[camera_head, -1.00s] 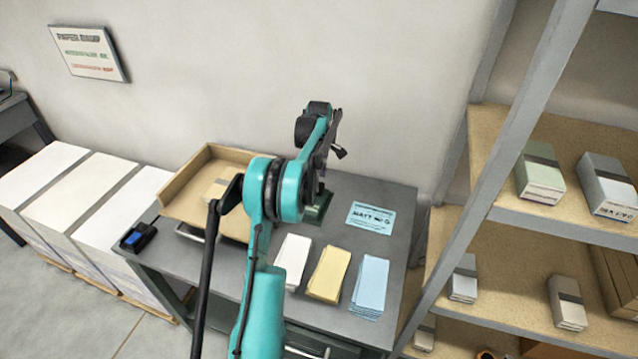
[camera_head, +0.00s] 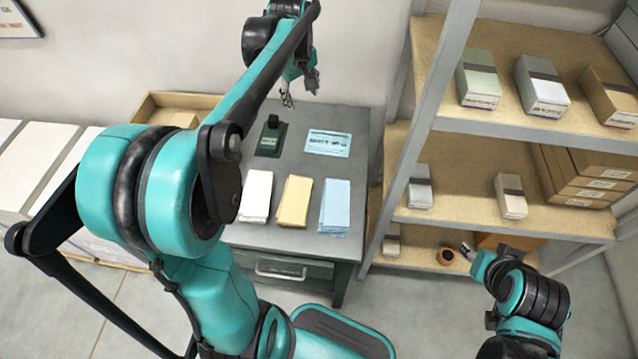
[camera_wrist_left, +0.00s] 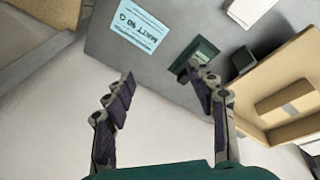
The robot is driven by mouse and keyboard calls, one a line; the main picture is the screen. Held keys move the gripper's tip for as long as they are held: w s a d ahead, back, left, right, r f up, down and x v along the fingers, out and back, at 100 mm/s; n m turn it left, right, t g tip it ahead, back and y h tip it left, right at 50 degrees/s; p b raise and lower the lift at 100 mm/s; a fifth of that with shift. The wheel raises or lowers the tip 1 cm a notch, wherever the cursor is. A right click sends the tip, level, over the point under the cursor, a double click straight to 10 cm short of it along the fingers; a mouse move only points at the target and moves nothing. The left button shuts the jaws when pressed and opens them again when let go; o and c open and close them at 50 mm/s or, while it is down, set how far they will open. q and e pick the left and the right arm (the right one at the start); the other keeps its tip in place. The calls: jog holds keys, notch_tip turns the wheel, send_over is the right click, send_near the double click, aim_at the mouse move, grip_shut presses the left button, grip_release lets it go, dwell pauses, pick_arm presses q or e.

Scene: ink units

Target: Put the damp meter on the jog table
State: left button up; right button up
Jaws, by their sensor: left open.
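A dark green device with a black top (camera_head: 271,139) stands on the grey table; it also shows in the left wrist view (camera_wrist_left: 197,58). A black and blue device seen earlier at the table's left corner is now hidden behind my left arm. I cannot tell which is the damp meter. The tan tray with raised walls (camera_head: 141,108), possibly the jog table, stands at the back left of the table, partly hidden by my arm. My left gripper (camera_head: 300,92) is open and empty above the table's back edge, apart from the green device. My right gripper (camera_head: 467,250) is small at lower right; its jaws are unclear.
White (camera_head: 256,196), yellow (camera_head: 295,201) and blue (camera_head: 335,205) paper stacks lie along the table's front. A pale blue card (camera_head: 328,143) lies behind them. A shelf rack (camera_head: 455,118) with boxed stacks stands at the right. White stacks (camera_head: 40,160) stand at the left.

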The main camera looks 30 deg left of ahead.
pick_arm(q)
jog(key=s+d+f+m+t, duration=0.2)
jog(key=s+d+m, duration=0.4)
jog(key=s, duration=0.4)
jog(key=s+d+f+m+t, duration=0.2)
jog(key=s+d+f+m, duration=0.2)
jog(key=s+d, duration=0.5)
jog(key=s+m, duration=0.1)
jog(key=m, duration=0.1)
jog(key=shift+m+h, duration=0.3)
jog(key=shift+h, duration=0.1)
jog(key=shift+s+f, duration=0.1)
